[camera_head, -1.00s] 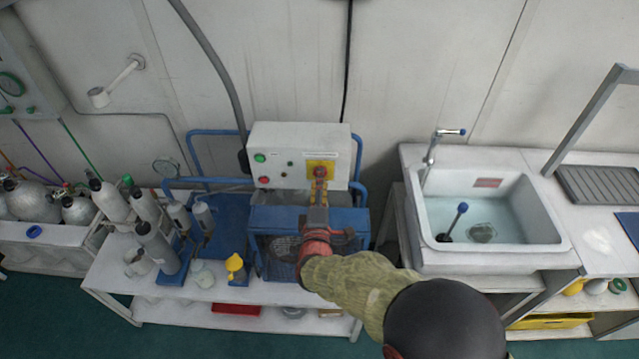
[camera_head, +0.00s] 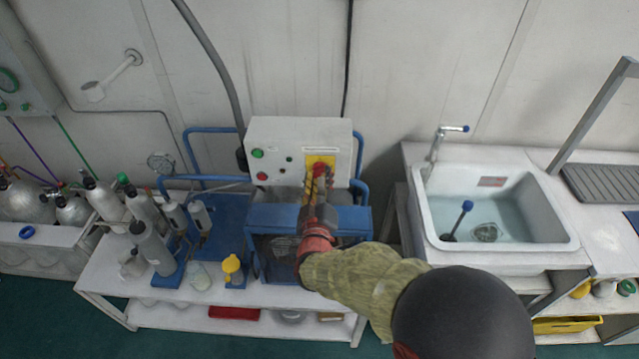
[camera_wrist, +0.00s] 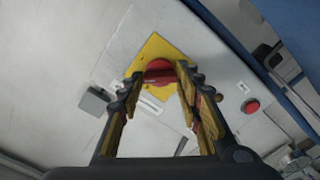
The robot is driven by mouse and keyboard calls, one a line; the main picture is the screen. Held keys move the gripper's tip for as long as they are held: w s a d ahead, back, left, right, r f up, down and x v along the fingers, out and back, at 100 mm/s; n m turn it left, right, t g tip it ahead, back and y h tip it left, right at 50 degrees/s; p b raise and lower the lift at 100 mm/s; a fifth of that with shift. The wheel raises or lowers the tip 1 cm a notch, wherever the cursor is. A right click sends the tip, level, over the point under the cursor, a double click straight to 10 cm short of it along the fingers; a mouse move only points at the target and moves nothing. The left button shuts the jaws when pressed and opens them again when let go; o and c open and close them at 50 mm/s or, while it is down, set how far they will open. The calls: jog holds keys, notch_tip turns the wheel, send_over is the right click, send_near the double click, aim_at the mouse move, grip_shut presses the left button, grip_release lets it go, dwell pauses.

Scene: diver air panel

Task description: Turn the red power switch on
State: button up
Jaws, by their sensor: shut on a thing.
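The red power switch (camera_wrist: 160,71) is a red rotary knob on a yellow plate (camera_wrist: 150,48), which is fixed to the pale control box (camera_head: 335,132). In the head view the red switch (camera_head: 319,169) shows just beyond my fingertips. My gripper (camera_wrist: 158,80) has its two fingers on either side of the knob, shut on it. In the head view my gripper (camera_head: 318,180) reaches up to the box from below and covers the lower part of the yellow plate.
The box also has a green button (camera_head: 257,153) and a red button (camera_head: 262,176). Blue tubing rails (camera_head: 359,155) flank the box. A sink (camera_head: 575,235) stands to the right. Grey bottles (camera_head: 152,250) and a yellow-capped item (camera_head: 231,266) crowd the bench to the left.

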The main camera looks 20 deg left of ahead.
jog(key=shift+f+m+b, duration=0.15)
jog(key=shift+m+b, duration=2.45)
jog(key=shift+m, duration=1.2)
jog(key=o, duration=1.2)
jog(key=shift+c, duration=0.2)
jog(key=v, duration=1.2)
jog(key=shift+m, duration=0.3)
